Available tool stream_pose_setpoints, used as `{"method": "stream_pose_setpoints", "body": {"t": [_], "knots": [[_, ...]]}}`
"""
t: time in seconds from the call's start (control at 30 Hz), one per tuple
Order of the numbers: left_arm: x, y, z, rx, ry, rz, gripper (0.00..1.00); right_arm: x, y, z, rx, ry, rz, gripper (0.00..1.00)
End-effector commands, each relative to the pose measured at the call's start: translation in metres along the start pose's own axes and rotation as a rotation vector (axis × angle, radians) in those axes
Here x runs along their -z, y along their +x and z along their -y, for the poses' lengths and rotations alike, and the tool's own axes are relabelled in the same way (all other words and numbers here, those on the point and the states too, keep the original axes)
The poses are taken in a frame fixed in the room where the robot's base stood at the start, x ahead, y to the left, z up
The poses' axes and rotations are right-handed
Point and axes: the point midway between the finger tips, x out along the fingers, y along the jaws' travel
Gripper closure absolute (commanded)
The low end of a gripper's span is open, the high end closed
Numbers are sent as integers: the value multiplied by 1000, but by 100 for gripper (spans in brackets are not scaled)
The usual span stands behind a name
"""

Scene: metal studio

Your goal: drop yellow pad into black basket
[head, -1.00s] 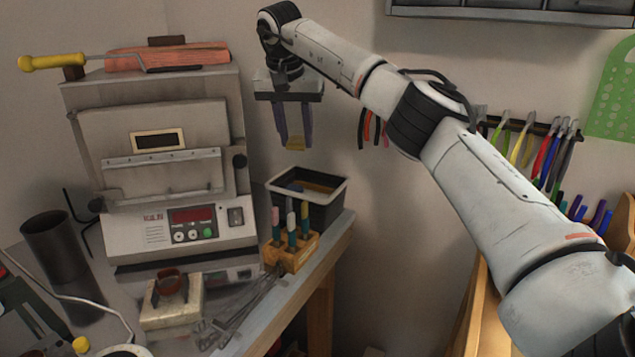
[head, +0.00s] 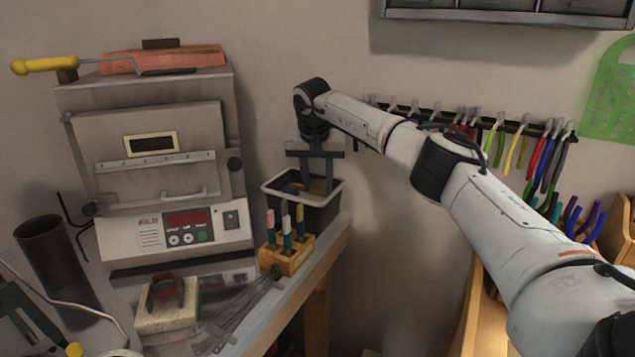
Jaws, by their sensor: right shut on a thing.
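The black basket (head: 302,213) stands at the back right corner of the workbench, beside the kiln. My right gripper (head: 318,187) points straight down over it, with its fingertips inside the rim. It is shut on the yellow pad (head: 318,186), which shows only as a small yellowish patch between the fingertips. Something blue and a yellow-brown surface show inside the basket. I cannot tell whether the pad touches them. My left gripper is not in view.
A wooden block with upright tools (head: 288,256) stands just in front of the basket. The kiln (head: 165,160) rises close on the left. Pliers hang on a wall rack (head: 470,120) behind my right arm. The bench edge (head: 318,263) drops away on the right.

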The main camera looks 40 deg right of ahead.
Motion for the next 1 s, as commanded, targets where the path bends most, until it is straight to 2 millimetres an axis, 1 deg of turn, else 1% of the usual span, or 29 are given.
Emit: {"method": "stream_pose_setpoints", "body": {"t": [0.07,0.27,0.77,0.8,0.87,0.9,1.0], "knots": [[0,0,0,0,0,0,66,-1,3,0,1,0,0,100],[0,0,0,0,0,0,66,-1,3,1,2,0,-1,100],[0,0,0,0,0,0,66,-6,15,1,0,-1,2,100],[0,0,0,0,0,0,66,-6,15,0,0,-1,2,60],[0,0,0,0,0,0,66,-7,16,0,-1,-1,3,50],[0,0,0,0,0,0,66,-7,16,0,-2,-1,3,48],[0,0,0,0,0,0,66,-7,16,-1,-4,-1,3,48]]}}
